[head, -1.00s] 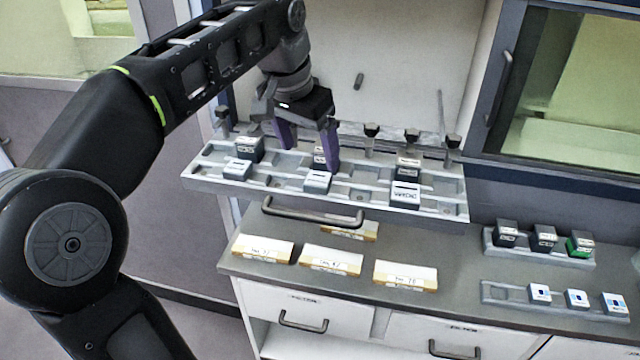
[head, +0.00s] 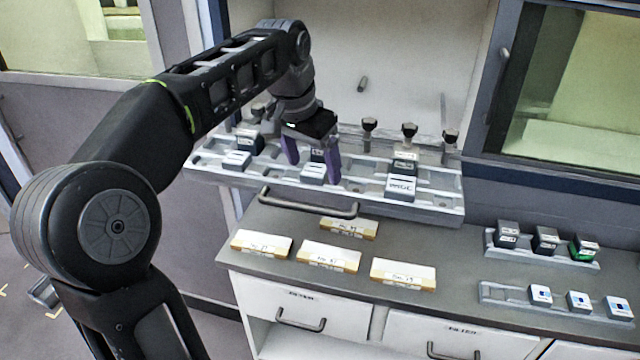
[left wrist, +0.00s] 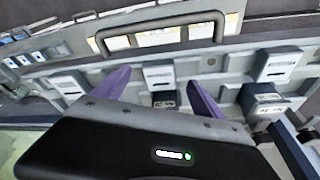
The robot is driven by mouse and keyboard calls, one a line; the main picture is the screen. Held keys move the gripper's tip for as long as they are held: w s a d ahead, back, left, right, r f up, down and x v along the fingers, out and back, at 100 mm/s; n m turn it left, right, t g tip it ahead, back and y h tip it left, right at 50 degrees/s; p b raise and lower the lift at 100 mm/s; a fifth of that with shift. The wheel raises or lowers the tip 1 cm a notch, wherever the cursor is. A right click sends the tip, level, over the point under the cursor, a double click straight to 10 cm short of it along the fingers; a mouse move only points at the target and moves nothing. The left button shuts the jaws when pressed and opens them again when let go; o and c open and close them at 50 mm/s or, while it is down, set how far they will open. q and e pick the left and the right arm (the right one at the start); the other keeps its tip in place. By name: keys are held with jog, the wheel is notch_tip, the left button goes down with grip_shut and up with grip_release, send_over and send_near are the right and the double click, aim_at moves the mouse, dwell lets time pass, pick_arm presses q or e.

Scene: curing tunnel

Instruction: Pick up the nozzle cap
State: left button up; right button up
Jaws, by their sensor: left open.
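My left gripper (head: 312,163) is open over the middle of a long grey tray (head: 445,211). Its purple fingers stand on either side of a dark, labelled block (head: 318,156), partly hidden in the head view. A white-topped block (head: 313,174) sits just in front of it. In the left wrist view the dark block (left wrist: 164,101) shows between the fingers of the left gripper (left wrist: 158,95), with the white-topped block (left wrist: 158,77) beyond it. I cannot tell by sight which piece is the nozzle cap. My right gripper is not in view.
Black-knobbed posts (head: 409,131) stand along the tray's back. Other blocks sit at its left (head: 237,160) and right (head: 400,187). A handle (head: 308,207) runs along its front. Labelled packets (head: 329,256) and two small racks (head: 500,294) lie on the counter below.

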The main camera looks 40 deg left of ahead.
pick_arm(q)
jog(key=shift+w+f, duration=0.15)
jog(key=shift+f, duration=0.3)
jog(key=shift+r, duration=0.15)
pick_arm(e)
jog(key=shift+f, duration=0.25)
pick_arm(q)
jog(key=shift+c, duration=0.4)
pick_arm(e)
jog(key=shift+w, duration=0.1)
pick_arm(q)
jog(key=c, duration=1.6)
jog(key=shift+r, duration=0.15)
